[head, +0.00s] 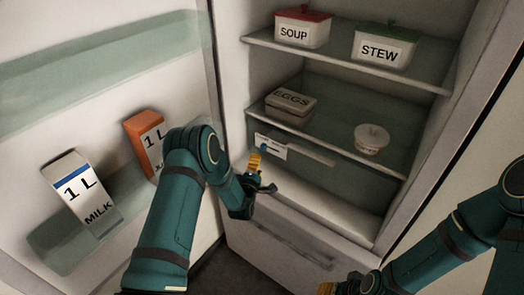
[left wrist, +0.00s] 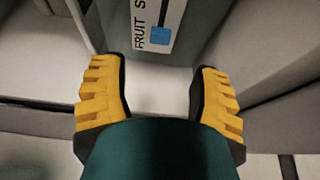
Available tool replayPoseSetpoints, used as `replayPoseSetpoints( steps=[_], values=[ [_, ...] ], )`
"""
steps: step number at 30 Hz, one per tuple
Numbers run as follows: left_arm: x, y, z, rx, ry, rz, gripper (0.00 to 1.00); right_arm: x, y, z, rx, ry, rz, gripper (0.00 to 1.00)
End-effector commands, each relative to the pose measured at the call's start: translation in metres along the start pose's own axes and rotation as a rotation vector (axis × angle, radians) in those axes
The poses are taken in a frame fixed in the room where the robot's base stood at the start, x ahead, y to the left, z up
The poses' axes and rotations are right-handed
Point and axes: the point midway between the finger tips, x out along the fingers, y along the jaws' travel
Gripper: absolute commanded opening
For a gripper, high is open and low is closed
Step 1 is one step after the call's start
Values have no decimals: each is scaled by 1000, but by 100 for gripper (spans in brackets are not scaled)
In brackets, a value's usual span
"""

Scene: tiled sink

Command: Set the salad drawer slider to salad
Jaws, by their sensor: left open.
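The slider panel (head: 272,146) is a white plate on the front under the egg shelf in the fridge. Its small blue slider (head: 264,148) is near the panel's left part. In the left wrist view, the panel (left wrist: 168,12) reads "FRUIT S" before the frame cuts it off, and the blue slider (left wrist: 160,35) sits beside the word FRUIT. My left gripper (head: 262,174) is open and empty, close in front of and below the panel. In its wrist view the spread fingers (left wrist: 160,92) are apart from the slider. My right gripper (head: 342,288) is partly cut off at the bottom edge.
The open fridge door at left holds a milk carton (head: 82,195) and an orange carton (head: 147,145). Soup (head: 302,28), stew (head: 383,46), an egg box (head: 290,106) and a white tub (head: 371,139) stand on shelves. A lower drawer (head: 295,240) lies below.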

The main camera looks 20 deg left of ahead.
Motion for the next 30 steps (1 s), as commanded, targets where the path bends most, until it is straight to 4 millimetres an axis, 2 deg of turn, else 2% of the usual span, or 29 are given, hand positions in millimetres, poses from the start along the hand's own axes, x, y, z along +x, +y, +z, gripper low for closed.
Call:
replayPoseSetpoints(
  steps=[6, 15, 21, 30],
  values=[
    [43, -1, 1, 2, -2, 3, 62, 8, 3, -1, -1, 4, 0, 47],
    [84, -1, 0, 2, -1, 1, 62, 16, 6, -2, -1, 8, 0, 47],
    [94, -1, 0, 1, -1, -1, 62, 17, 6, -2, -2, 9, 0, 47],
    [95, 0, 0, 1, 0, -2, 60, 17, 6, -2, -2, 10, 0, 47]
  ],
)
